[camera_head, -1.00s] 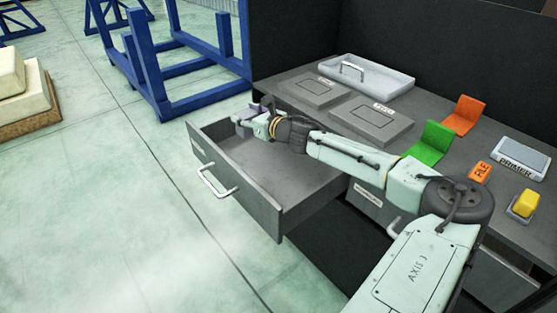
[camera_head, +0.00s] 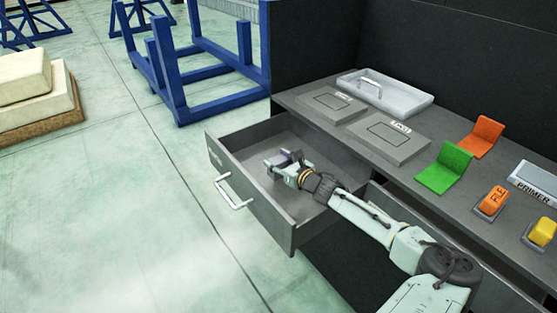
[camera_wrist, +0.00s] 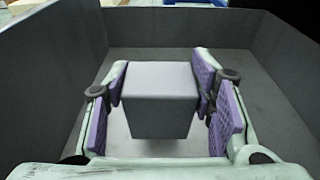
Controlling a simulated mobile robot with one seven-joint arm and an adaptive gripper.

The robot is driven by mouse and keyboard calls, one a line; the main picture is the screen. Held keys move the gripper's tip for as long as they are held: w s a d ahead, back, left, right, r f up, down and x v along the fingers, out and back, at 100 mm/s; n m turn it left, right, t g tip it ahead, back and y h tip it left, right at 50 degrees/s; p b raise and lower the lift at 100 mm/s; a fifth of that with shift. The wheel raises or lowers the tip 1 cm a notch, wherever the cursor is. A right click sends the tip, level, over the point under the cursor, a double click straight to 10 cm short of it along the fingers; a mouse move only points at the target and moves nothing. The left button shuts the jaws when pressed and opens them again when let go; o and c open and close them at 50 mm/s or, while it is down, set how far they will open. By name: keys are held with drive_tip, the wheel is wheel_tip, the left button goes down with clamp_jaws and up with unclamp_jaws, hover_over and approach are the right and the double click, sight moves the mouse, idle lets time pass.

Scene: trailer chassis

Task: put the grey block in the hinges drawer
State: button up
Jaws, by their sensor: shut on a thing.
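The grey block (camera_wrist: 160,98) is between the purple pads of my gripper (camera_wrist: 162,100) in the wrist view, and my gripper is shut on it. In the head view my gripper (camera_head: 281,161) is over the inside of an open grey drawer (camera_head: 262,203) with a white handle, and the block is hard to make out there. In the wrist view the drawer walls (camera_wrist: 75,65) rise around the block. I cannot tell whether the block touches the drawer floor. The label on the drawer front is too small to read.
The grey worktop carries a white tray (camera_head: 412,101), flat labelled plates (camera_head: 389,137), a green holder (camera_head: 446,168), an orange holder (camera_head: 482,137), an orange block (camera_head: 493,198) and a yellow block (camera_head: 543,230). A blue frame (camera_head: 190,75) stands on the floor behind.

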drive_tip(key=shift+f+b, duration=0.6)
drive_tip(key=shift+b, duration=0.1)
drive_tip(key=o, duration=1.3)
drive_tip(key=shift+r, duration=0.1)
